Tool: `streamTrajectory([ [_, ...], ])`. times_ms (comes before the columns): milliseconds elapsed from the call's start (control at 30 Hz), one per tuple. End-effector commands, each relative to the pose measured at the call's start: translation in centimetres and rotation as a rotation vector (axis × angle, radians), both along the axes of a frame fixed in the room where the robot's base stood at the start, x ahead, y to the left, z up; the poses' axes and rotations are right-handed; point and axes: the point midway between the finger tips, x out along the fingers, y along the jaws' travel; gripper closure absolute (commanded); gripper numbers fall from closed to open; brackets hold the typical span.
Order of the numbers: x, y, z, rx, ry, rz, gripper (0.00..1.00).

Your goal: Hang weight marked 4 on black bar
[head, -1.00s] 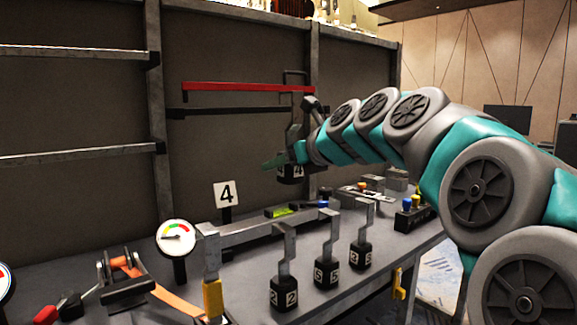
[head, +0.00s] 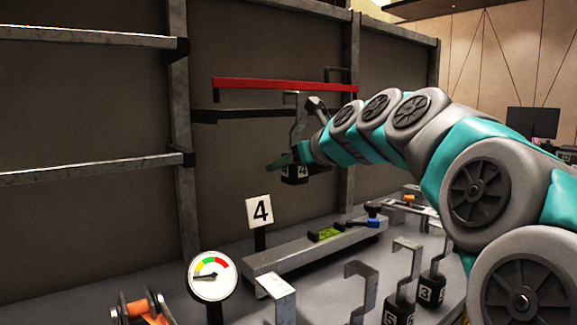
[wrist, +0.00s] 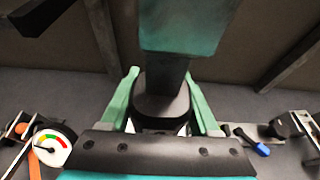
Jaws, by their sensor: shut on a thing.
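My gripper (head: 288,168) is shut on the dark weight marked 4 (head: 296,177) and holds it in the air, upright. The weight's flat metal hook (head: 299,125) rises above it. In the wrist view the weight (wrist: 161,108) is between the two green fingers of my gripper (wrist: 162,100). The black bar (head: 245,116) runs along the back panel under a red bar (head: 285,87). The hook's top appears in front of the black bar, between it and the red bar. I cannot tell whether it touches the bar.
Other hooked weights (head: 432,290) are at the front right. A grey rail (head: 300,252) lies on the table. The air around the held weight looks free.

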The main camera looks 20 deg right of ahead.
Motion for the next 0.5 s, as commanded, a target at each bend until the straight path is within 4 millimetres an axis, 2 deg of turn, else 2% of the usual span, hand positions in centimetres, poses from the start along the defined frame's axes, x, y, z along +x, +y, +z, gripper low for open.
streamTrajectory([
  [500, 3.2, 0.6, 0.1, -0.001, -0.003, -0.001, 1.00],
])
